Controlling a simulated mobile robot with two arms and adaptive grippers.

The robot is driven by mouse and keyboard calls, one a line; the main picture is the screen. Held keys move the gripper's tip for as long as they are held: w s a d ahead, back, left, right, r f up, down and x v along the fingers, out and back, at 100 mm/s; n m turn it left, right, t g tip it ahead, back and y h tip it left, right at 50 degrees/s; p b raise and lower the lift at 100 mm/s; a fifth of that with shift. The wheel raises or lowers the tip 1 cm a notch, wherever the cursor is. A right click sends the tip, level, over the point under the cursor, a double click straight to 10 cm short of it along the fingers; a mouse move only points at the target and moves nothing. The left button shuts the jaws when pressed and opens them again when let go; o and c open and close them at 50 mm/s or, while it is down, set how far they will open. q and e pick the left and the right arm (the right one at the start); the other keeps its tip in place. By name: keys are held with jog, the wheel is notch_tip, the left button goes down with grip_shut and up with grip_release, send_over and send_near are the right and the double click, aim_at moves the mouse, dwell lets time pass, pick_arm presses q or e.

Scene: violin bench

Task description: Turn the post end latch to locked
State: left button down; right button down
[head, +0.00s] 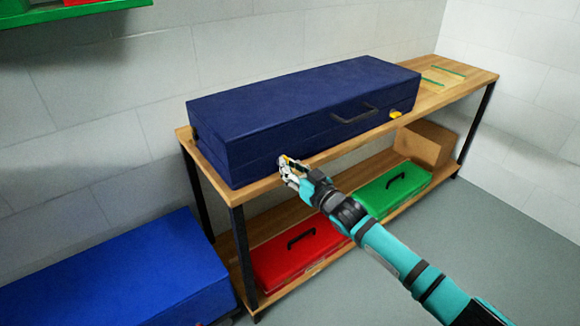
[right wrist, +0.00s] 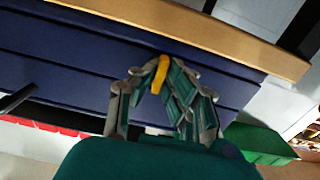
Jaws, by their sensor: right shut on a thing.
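A long dark blue case (head: 300,105) lies closed on a wooden bench. A yellow latch (right wrist: 161,74) sits on its front face toward the left end. My right gripper (head: 285,165) is at that latch, with its fingers shut on it. In the right wrist view the latch shows between the fingertips, upright in the picture, against the case front. The fingers hide part of it. A second yellow latch (head: 395,114) is on the case front near the right end, lying roughly flat along the case. My left gripper is not in view.
A black handle (head: 354,115) juts from the case front between the latches. The bench top (head: 480,77) holds a small light wooden piece with green strips (head: 442,76). Red (head: 300,250) and green (head: 395,190) cases and a cardboard box (head: 427,145) are on the lower shelf.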

jog(key=shift+f, duration=0.1)
jog(key=c, duration=1.4)
grip_release()
jog(key=v, duration=1.2)
